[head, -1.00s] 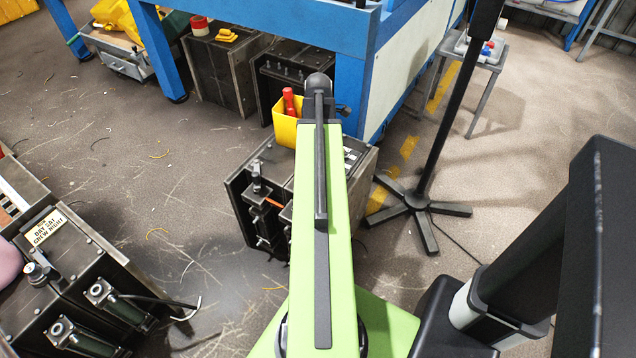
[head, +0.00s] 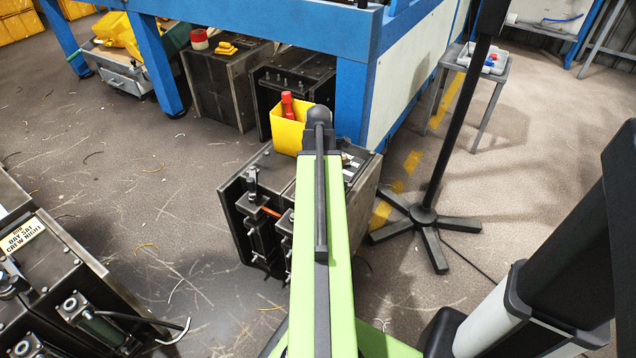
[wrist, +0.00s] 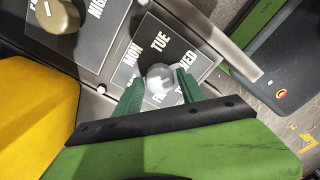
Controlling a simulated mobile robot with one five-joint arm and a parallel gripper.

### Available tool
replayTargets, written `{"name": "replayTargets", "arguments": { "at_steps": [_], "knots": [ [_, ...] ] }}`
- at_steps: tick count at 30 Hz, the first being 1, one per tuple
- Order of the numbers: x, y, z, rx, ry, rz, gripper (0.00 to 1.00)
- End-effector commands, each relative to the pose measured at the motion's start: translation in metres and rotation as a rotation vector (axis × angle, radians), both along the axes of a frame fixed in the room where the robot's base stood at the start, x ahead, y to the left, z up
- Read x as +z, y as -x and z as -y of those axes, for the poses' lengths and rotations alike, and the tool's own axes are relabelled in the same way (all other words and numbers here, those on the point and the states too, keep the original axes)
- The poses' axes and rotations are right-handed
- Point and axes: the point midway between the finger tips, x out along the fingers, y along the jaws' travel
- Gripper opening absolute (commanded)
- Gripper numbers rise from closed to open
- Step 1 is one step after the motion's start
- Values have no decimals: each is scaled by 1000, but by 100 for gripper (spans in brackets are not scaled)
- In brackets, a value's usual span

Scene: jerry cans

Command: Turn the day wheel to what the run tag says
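The day wheel is a round silver knob (wrist: 159,78) on a dark plate in the wrist view. White day words surround it; MON and TUE read clearly, others are partly covered. My gripper (wrist: 161,75) has its two green fingers apart, one on each side of the knob. I cannot tell whether they touch it. In the head view my arm hides the gripper and knob at the black machine (head: 262,205).
A brass knob (wrist: 57,15) beside the word NIGHT sits up left of the day plate. A yellow bin (head: 285,135) with a red handle stands on the machine. A black stand (head: 422,216) is to the right. Another dark machine (head: 70,270) is at left, with open floor between.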

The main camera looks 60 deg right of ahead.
Motion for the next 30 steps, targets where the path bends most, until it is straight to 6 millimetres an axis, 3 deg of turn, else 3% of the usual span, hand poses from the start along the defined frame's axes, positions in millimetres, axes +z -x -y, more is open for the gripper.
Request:
{"name": "replayTargets", "arguments": {
  "at_steps": [2,10,20,30],
  "knots": [
    [0,0,0,0,0,0,36],
    [0,0,0,-1,0,0,0],
    [0,0,-1,-41,-3,0,0],
    [0,1,0,-271,-2,-1,0]
  ]
}}
